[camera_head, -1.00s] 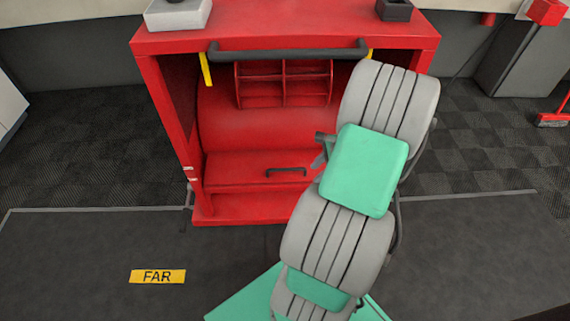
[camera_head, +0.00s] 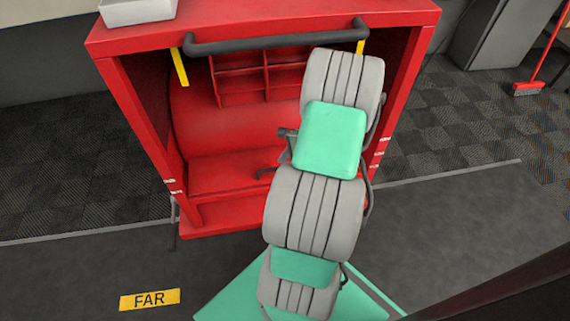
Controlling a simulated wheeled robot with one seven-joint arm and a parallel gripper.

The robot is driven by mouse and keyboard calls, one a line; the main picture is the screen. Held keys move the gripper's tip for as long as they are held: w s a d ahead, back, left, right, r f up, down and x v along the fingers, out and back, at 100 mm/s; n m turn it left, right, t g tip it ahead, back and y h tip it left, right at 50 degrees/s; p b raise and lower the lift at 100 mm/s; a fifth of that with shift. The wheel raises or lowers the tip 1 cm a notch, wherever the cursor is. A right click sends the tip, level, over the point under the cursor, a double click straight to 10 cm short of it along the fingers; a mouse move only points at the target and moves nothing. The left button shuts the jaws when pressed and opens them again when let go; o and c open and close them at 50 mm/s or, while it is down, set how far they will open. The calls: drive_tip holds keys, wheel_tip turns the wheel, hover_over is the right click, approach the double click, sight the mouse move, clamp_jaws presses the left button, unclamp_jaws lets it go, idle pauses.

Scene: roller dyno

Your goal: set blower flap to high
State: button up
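The red blower housing (camera_head: 215,119) stands ahead with an open front. Below the bar is a red divided grid (camera_head: 240,85). A small dark handle (camera_head: 265,173) shows low on the housing, partly hidden by my arm. I cannot tell which part is the flap. Only a bit of my gripper (camera_head: 288,135) shows, left of my arm's green link and in front of the housing. Its fingers are mostly hidden, and I see nothing held.
A yellow FAR label (camera_head: 150,299) lies on the dark mat at the lower left. A light box (camera_head: 138,11) sits on the housing's top. A red broom (camera_head: 528,88) stands at the far right. A dark beam crosses the lower right corner. The floor left of the housing is clear.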

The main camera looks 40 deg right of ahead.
clamp_jaws()
idle(0.3)
idle(1.1)
